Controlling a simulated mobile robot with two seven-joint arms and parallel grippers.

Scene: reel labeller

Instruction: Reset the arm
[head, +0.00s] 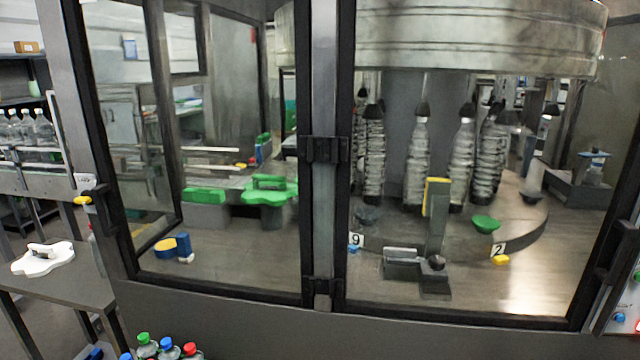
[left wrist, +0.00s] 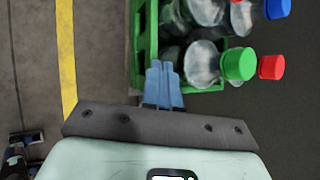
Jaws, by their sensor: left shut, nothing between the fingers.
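My left gripper (left wrist: 163,85) shows in the left wrist view, with its blue-grey fingers together and nothing between them. Its fingertips are at the edge of a green crate (left wrist: 143,50) in that picture; I cannot tell whether they touch it. The crate holds clear bottles with a green cap (left wrist: 239,64), red caps (left wrist: 271,67) and a blue cap (left wrist: 277,9). In the head view neither gripper shows. Capped bottles (head: 168,348) show at the bottom edge there.
The labeller stands behind framed glass doors (head: 323,150), with several bottles (head: 418,150) under its large drum (head: 480,40). A grey side table (head: 75,285) at the left holds a white part (head: 42,258). A yellow floor line (left wrist: 67,60) runs beside the crate.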

